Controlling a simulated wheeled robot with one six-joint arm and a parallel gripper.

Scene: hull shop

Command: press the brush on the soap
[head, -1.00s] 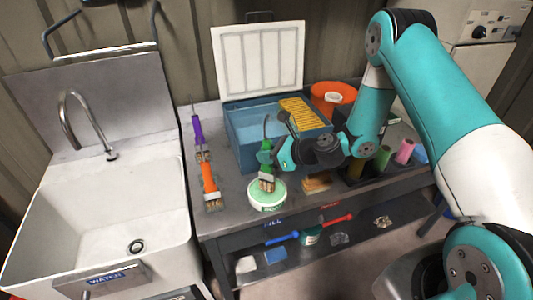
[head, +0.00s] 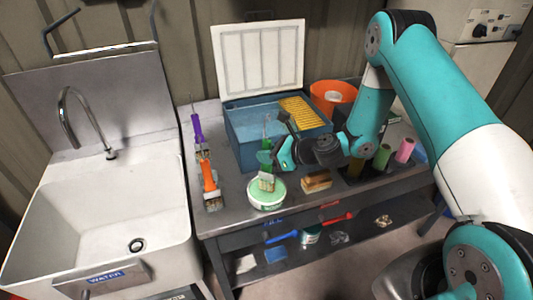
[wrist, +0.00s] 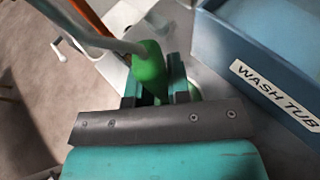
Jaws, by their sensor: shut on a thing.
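My gripper (head: 274,158) is shut on the green handle of a brush (head: 264,160), just in front of the blue wash tub. The handle also shows between the jaws in the wrist view (wrist: 149,70). The head overlaps the pale green soap surface (head: 258,189). I cannot tell how firmly it touches. The bristle tips and soap are hidden in the wrist view.
The blue wash tub (head: 240,150) with a yellow ribbed board (head: 302,112) stands behind. A brown-and-cream block (head: 317,181) lies right of the soap. Orange-handled (head: 208,176) and purple-handled (head: 197,130) brushes lie left, beside the white sink (head: 110,215).

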